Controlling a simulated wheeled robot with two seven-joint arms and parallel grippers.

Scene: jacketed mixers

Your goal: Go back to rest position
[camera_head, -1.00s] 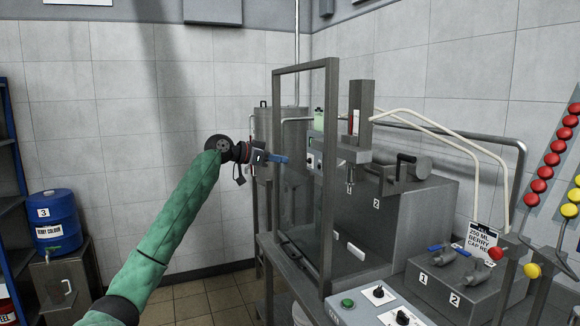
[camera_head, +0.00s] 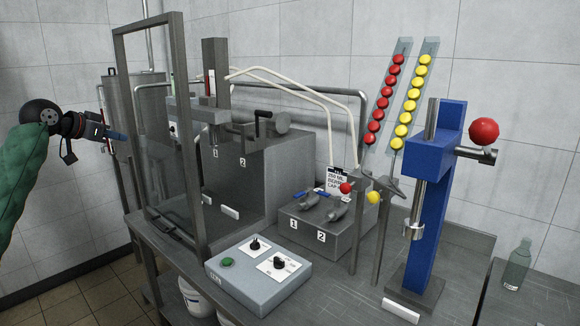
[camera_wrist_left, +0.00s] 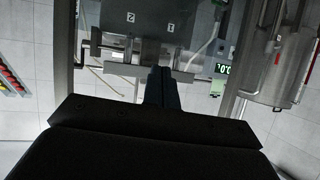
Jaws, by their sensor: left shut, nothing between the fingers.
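My left gripper (camera_head: 118,136) is at the far left of the head view, at the end of my green-sleeved arm. Its fingers are together with nothing between them, and they point right toward the framed clear guard (camera_head: 164,135) of the filling machine. In the left wrist view the closed fingers (camera_wrist_left: 160,85) reach up the middle, with the machine, upside down, beyond them. I cannot tell whether the fingertips touch the guard frame. My right gripper is not in view.
A steel bench (camera_head: 456,240) carries the machine, a grey control box (camera_head: 245,290), a two-valve block (camera_head: 318,240) and a blue capping stand (camera_head: 432,210). Red and yellow cap chutes (camera_head: 404,85) rise behind. A clear bottle (camera_head: 517,265) stands at right. A jacketed tank (camera_head: 120,95) stands behind my left gripper.

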